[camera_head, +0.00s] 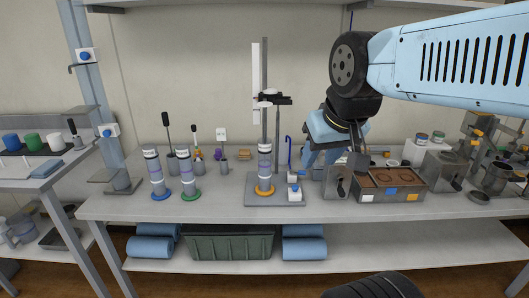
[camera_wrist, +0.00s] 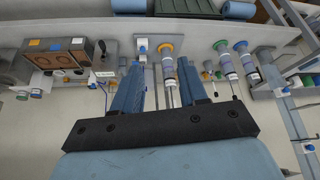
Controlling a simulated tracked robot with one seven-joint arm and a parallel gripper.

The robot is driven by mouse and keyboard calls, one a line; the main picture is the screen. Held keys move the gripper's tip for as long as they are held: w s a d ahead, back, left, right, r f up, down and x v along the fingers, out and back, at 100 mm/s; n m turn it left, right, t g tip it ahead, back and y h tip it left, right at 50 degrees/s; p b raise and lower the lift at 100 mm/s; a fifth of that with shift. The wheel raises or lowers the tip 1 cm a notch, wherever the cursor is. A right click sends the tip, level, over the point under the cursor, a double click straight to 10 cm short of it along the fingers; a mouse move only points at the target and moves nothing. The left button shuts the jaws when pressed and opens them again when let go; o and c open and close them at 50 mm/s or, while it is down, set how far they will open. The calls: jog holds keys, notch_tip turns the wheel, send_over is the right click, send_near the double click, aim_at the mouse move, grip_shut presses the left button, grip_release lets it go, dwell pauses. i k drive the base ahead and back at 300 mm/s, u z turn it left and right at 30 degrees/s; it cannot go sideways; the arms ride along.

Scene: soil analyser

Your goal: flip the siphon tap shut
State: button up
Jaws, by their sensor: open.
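The siphon tap appears to be the small white block with a blue part (camera_head: 295,191) at the right of the grey stand base (camera_head: 262,203). It also shows in the wrist view (camera_wrist: 141,49), just beyond my left finger's tip. A blue bent tube (camera_head: 289,150) rises behind it. A clear column with an orange ring (camera_head: 265,170) stands on the same base, left of the tap. My gripper (camera_head: 308,160) is open and empty, above and to the right of the tap. In the wrist view its two blue fingers (camera_wrist: 160,65) are spread, apart from the tap. The tap's lever position is too small to tell.
A soil box (camera_head: 388,184) and a grey block with a black handle (camera_head: 337,184) stand right of the base. Columns with blue (camera_head: 155,172) and green (camera_head: 186,173) rings stand to the left. The tall rod (camera_head: 264,75) rises behind. The bench front (camera_head: 225,210) is clear.

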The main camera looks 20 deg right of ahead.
aim_at(292, 171)
jog(key=z, duration=0.35)
jog(key=i, duration=1)
jog(key=u, duration=0.35)
